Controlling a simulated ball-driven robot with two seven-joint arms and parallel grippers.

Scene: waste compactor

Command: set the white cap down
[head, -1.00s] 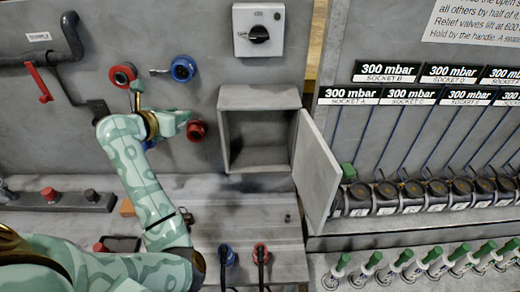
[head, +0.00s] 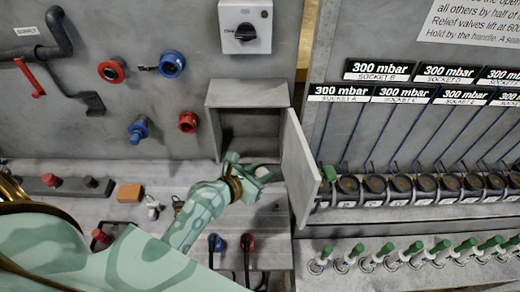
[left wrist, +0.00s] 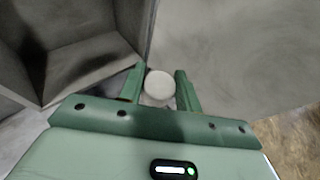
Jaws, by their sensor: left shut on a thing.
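The white cap (left wrist: 159,85) is a round, pale disc between the two green fingers of my left gripper (left wrist: 160,90) in the left wrist view. My left gripper is shut on it. In the head view my left gripper (head: 259,170) is in front of the open grey box, left of its door, and a bit of the white cap (head: 262,172) shows at its tip. I cannot tell how high it is above the ledge. My right gripper is not in view.
The grey box (head: 252,101) is open, its door (head: 302,170) swung out close to the right of my gripper. Blue (head: 216,243) and red (head: 248,242) hose connectors stand on the ledge below. An orange block (head: 130,193) lies on the ledge to the left.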

